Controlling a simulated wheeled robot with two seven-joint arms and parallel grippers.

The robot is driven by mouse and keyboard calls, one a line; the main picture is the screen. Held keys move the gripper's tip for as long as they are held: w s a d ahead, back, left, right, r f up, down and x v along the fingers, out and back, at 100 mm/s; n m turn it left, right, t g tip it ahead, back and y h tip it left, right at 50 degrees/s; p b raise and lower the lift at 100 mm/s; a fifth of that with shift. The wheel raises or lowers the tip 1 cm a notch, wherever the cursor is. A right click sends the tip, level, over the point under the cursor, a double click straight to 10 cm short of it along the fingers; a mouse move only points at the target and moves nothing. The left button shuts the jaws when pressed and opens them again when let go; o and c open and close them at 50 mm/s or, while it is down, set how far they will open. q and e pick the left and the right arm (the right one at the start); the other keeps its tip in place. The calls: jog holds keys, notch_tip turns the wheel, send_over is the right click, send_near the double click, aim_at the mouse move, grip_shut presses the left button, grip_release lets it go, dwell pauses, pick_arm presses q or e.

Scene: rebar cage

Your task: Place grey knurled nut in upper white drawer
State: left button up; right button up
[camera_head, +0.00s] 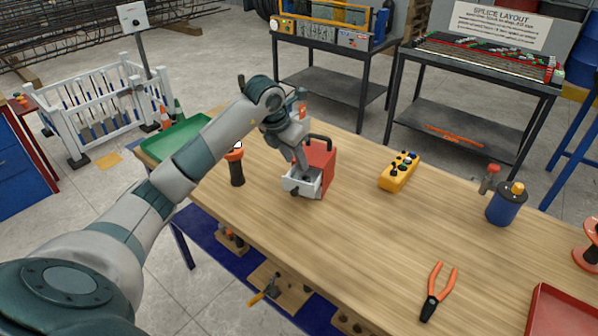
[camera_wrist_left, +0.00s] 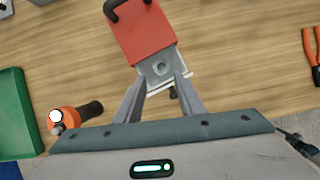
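A red cabinet (camera_head: 321,160) with a dark handle stands on the wooden table, with a white drawer (camera_head: 313,190) pulled out at its front. The cabinet (camera_wrist_left: 150,32) and the open drawer (camera_wrist_left: 150,79) also show in the left wrist view. The grey nut (camera_wrist_left: 160,68) appears as a small ring inside the drawer. My left gripper (camera_head: 304,173) points down over the drawer. In the wrist view its two fingers (camera_wrist_left: 161,82) are spread apart, with the nut seen between and beyond them. My right gripper is out of view.
A dark tool with an orange top (camera_head: 236,168) stands left of the cabinet, near a green tray (camera_head: 172,143). A yellow control box (camera_head: 399,172), orange-handled pliers (camera_head: 438,290), a blue container (camera_head: 505,205) and a red tray (camera_head: 562,318) lie to the right. The middle of the table is clear.

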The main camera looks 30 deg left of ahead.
pick_arm(q)
jog(key=v, duration=0.3)
jog(key=shift+s+r+b, duration=0.2)
jog(key=shift+r+b, duration=0.15)
